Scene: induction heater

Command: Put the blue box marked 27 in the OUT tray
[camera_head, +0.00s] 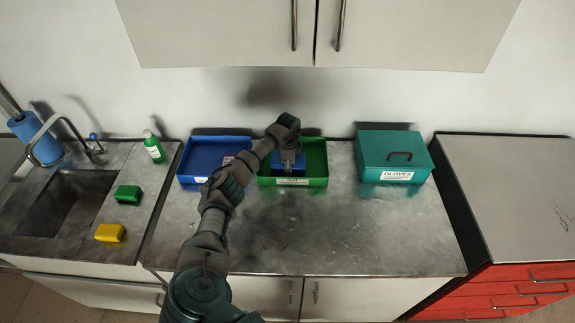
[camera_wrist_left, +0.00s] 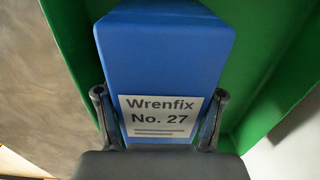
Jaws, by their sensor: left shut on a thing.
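The blue box (camera_wrist_left: 165,65) carries a label reading "Wrenfix No. 27" in the left wrist view. In the head view the blue box (camera_head: 288,158) is at the green OUT tray (camera_head: 317,162), inside its outline. My left gripper (camera_head: 289,156) is shut on the box from above. In the wrist view its fingers (camera_wrist_left: 158,112) press on both sides of the box. Green tray walls (camera_wrist_left: 270,40) surround the box there. I cannot tell whether the box rests on the tray floor. My right gripper is not in view.
A blue tray (camera_head: 205,152) stands left of the green tray, with a small purple item (camera_head: 228,158) partly behind my arm. A teal gloves box (camera_head: 395,157) stands to the right. A sink (camera_head: 65,210), green bottle (camera_head: 153,146) and two sponges are at the left. The front counter is clear.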

